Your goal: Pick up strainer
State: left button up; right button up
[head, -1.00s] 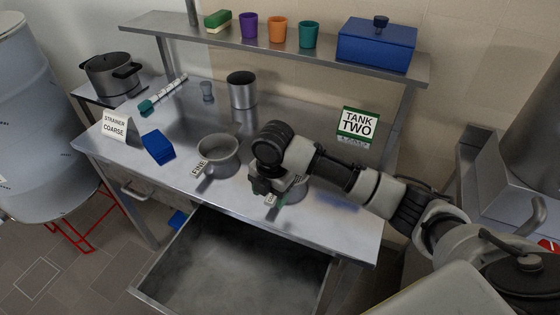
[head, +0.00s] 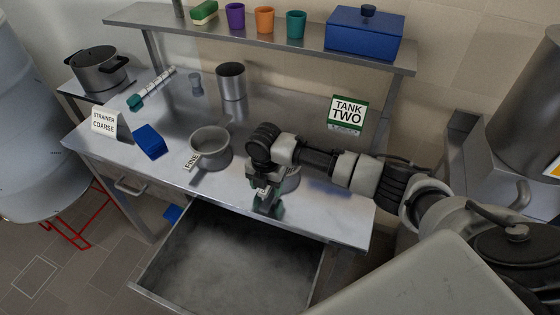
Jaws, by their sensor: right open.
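A round grey strainer (head: 211,142) with a tag reading FINE on its handle sits on the steel table, left of my right gripper. A second grey round vessel (head: 290,181) stands behind my right gripper and is mostly hidden by it. My right gripper (head: 266,208) points down over the table's front part, open, with dark green tips. It is apart from the FINE strainer. Whether its jaws are around a handle of the hidden vessel I cannot tell. My left gripper is not in view.
A STRAINER COARSE sign (head: 105,123) and a blue block (head: 150,141) are on the left. A metal cylinder (head: 231,82) stands at the back. A shelf (head: 180,27) with cups and a blue box (head: 364,37) runs above. An open drawer (head: 325,265) juts out below the front edge.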

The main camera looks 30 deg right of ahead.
jog(key=shift+f, duration=0.55)
jog(key=shift+r, duration=0.1)
jog(key=c, duration=1.1)
